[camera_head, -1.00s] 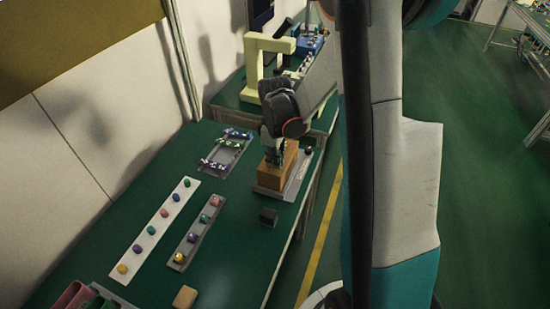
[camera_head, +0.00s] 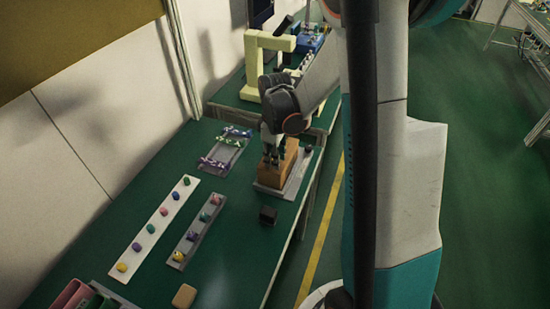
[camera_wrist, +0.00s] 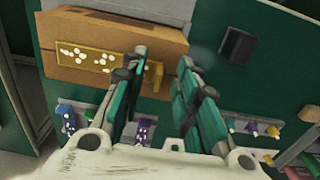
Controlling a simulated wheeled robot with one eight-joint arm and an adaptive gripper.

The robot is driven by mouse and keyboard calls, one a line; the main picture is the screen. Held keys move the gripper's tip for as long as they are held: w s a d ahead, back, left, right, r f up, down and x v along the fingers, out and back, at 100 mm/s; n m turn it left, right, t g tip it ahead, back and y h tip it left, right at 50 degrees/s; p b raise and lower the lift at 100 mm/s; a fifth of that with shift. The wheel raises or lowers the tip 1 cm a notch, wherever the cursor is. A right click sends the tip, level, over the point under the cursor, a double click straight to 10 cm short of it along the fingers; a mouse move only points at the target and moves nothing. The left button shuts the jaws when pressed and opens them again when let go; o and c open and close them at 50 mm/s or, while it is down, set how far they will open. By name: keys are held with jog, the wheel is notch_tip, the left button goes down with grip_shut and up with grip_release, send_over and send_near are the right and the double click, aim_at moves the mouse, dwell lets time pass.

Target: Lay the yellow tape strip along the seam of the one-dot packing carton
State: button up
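A brown carton (camera_head: 283,172) stands on a grey plate on the green bench in the head view. In the wrist view the carton (camera_wrist: 90,37) fills the upper left, with a yellow strip with white spots (camera_wrist: 85,57) lying along its face. My gripper (camera_wrist: 163,62) is open, with a clear gap between its fingertips. Its left finger crosses in front of the strip, and the strip's right end shows between the fingers. In the head view my gripper (camera_head: 270,156) is at the carton's upper left.
A tray (camera_head: 237,152) with several coloured strips lies left of the carton. A white strip (camera_head: 147,232) and a grey strip (camera_head: 190,240) hold coloured pieces. A small black block (camera_head: 268,215) stands in front of the carton. A pale yellow frame (camera_head: 251,65) stands behind.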

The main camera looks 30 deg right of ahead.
notch_tip(320, 180, up, 11)
dwell(0.4)
jog(key=shift+r, duration=0.1)
jog(key=s+a+r+m+t, duration=0.35)
jog(key=s+a+r, duration=0.25)
jog(key=a+r, duration=0.25)
jog(key=s+a+m+t, duration=0.3)
jog(key=s+m, duration=0.1)
jog(key=s, duration=0.6)
jog(key=shift+a+t, duration=0.35)
jog(key=shift+a, duration=0.05)
dwell(0.5)
